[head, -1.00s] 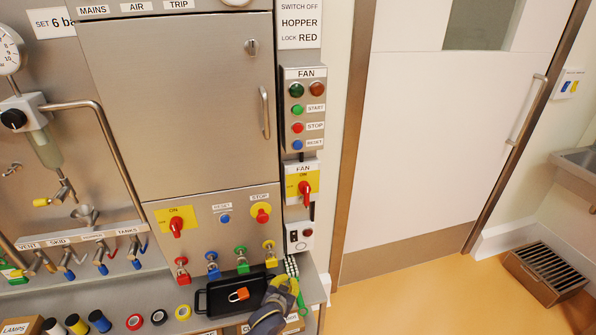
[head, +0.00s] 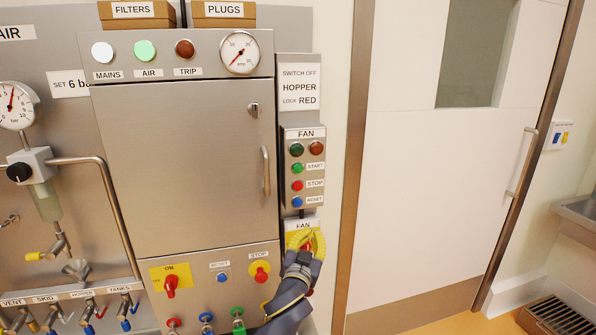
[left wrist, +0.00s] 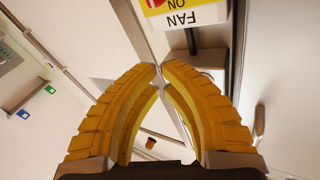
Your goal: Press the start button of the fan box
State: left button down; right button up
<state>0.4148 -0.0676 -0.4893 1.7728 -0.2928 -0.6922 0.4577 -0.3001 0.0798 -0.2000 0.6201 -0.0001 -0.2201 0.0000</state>
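The fan box (head: 305,145) is a narrow grey box on the wall right of the steel cabinet. Its green start button (head: 297,168) sits below a dark green and a dark red lamp. The red stop button (head: 297,186) and blue reset button (head: 297,202) are under it. My left gripper (head: 305,236), with yellow ribbed fingers, is just below the fan box and hides most of the fan switch. In the left wrist view my left gripper's fingertips (left wrist: 161,65) meet with nothing between them. The start button is not visible there. My right gripper is not in view.
The fan switch plate (left wrist: 178,12) shows upside down in the left wrist view, beyond the fingertips. The steel cabinet (head: 180,160) with a door handle stands left of the fan box. A white door (head: 440,190) is right.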

pick_arm(q)
jog(key=s+r+t, duration=0.1)
jog(key=s+r, duration=0.1)
jog(key=r, duration=0.7)
jog(key=s+d+r+t, duration=0.1)
jog(key=s+r+t, duration=0.1)
jog(key=r, duration=0.8)
jog(key=shift+s+r+h, duration=0.15)
jog(key=shift+s+h, duration=0.25)
jog(key=shift+s, duration=0.35)
jog(key=shift+w, duration=0.15)
jog(key=shift+w+a, duration=0.4)
jog(key=shift+w, duration=0.95)
jog(key=shift+w+a, duration=0.45)
jog(key=shift+w, duration=0.95)
jog(key=shift+w+a, duration=0.4)
jog(key=shift+w, duration=0.95)
jog(key=shift+w+a+n, duration=0.25)
jog(key=shift+w+n, duration=0.05)
jog(key=shift+w, duration=0.5)
jog(key=shift+s, duration=0.1)
jog(key=shift+s+d, duration=0.25)
jog(key=shift+s, duration=0.45)
jog(key=shift+s, duration=0.1)
jog(key=shift+s+d, duration=0.25)
jog(key=shift+s, duration=0.5)
jog(key=shift+s+d, duration=0.2)
jog(key=shift+s, duration=0.6)
jog(key=shift+s+d, duration=0.25)
jog(key=shift+s, duration=0.5)
